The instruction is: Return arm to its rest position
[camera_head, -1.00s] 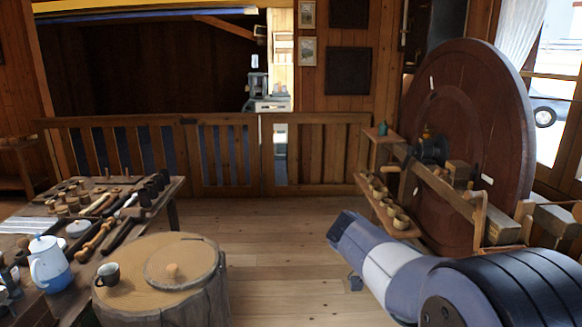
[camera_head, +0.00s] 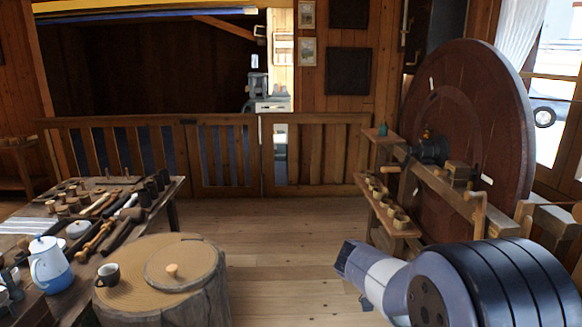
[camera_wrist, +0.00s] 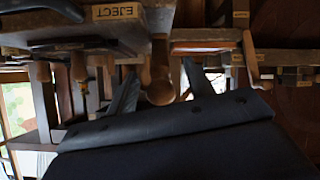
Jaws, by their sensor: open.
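My arm shows at the lower right of the head view, a blue-grey and white link with a large dark ribbed joint; its gripper cannot be made out there. In the wrist view the two dark fingers of my gripper (camera_wrist: 162,78) stand apart above the broad dark body at the bottom. The gripper is open, and I see nothing held. A rounded wooden knob (camera_wrist: 160,85) shows between the fingers, beyond them; its distance is hard to tell. A wooden part marked EJECT (camera_wrist: 117,11) is at the top of that view.
A wooden machine with a large brown wheel (camera_head: 470,130) and a shelf of small cups (camera_head: 403,229) stands right, close to my arm. The middle floor (camera_head: 285,245) is clear.

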